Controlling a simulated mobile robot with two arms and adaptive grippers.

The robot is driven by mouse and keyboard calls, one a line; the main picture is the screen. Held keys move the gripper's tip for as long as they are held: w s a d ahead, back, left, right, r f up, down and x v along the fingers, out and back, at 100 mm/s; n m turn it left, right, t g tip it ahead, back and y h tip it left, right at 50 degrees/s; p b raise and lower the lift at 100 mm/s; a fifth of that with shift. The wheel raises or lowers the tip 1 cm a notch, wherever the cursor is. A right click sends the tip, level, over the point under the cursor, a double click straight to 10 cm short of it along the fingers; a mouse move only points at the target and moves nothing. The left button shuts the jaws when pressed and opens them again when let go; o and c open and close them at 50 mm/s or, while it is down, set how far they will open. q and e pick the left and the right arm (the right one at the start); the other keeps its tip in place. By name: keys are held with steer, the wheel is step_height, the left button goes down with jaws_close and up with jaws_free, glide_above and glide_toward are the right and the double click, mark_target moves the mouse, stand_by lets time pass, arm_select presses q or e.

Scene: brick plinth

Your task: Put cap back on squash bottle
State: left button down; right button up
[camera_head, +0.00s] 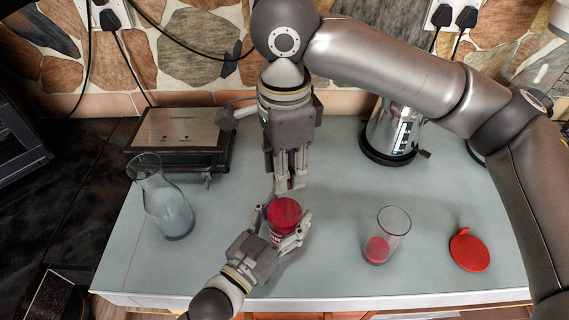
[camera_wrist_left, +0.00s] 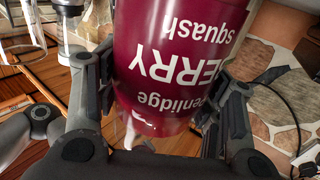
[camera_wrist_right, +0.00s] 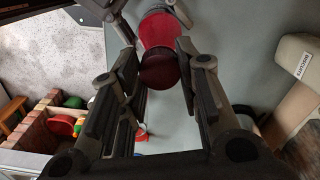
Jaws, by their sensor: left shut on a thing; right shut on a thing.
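The squash bottle (camera_head: 275,236) stands near the front of the counter, dark red with white lettering and a bright red top part. My left gripper (camera_head: 283,238) is shut around its body. The left wrist view shows the label (camera_wrist_left: 180,65) upside down between the fingers (camera_wrist_left: 160,105). My right gripper (camera_head: 290,187) points down just behind the bottle's top, its fingers close together. In the right wrist view a dark red round piece, which looks like the cap (camera_wrist_right: 158,72), lies between its fingertips (camera_wrist_right: 160,62). I cannot tell whether the cap touches the bottle.
A glass carafe (camera_head: 167,205) stands at the left. A tumbler (camera_head: 388,240) with red liquid and a flat red lid (camera_head: 469,250) are at the right. A kettle (camera_head: 394,130) and a grey appliance (camera_head: 180,132) stand at the back. The counter between bottle and tumbler is clear.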

steer(key=shift+m, duration=0.7)
steer(key=o, duration=0.6)
steer(key=shift+o, duration=0.2)
steer(key=shift+r, duration=0.15)
steer(key=shift+r, duration=2.15)
steer(key=shift+c, duration=0.3)
